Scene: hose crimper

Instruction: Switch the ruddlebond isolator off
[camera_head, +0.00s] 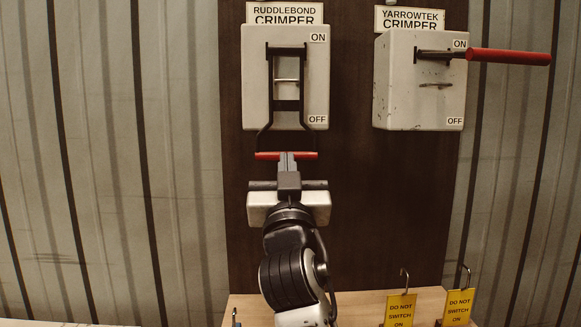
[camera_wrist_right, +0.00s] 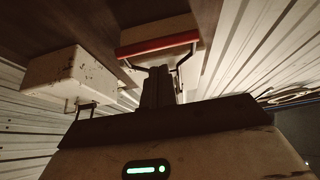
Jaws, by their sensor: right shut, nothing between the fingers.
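The ruddlebond isolator is a pale box (camera_head: 254,92) on the dark panel, marked ON at the top and OFF at the bottom. Its black bail handle (camera_head: 271,80) runs down the front past OFF and ends in a red crossbar (camera_head: 264,155) below the box. My right gripper (camera_head: 288,156) is shut and empty, its fingertips overlapping the middle of the crossbar in the head view. In the right wrist view the shut fingers (camera_wrist_right: 157,78) point at the red crossbar (camera_wrist_right: 160,45); I cannot tell whether they touch it. My left gripper is not in view.
The yarrowtek isolator box (camera_head: 418,100) is to the right, its red-gripped lever (camera_head: 510,57) sticking out rightward near ON. Two yellow DO NOT SWITCH ON tags (camera_head: 400,309) (camera_head: 458,305) with hooks are at the bottom by a wooden surface (camera_head: 350,305). Corrugated wall flanks the panel.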

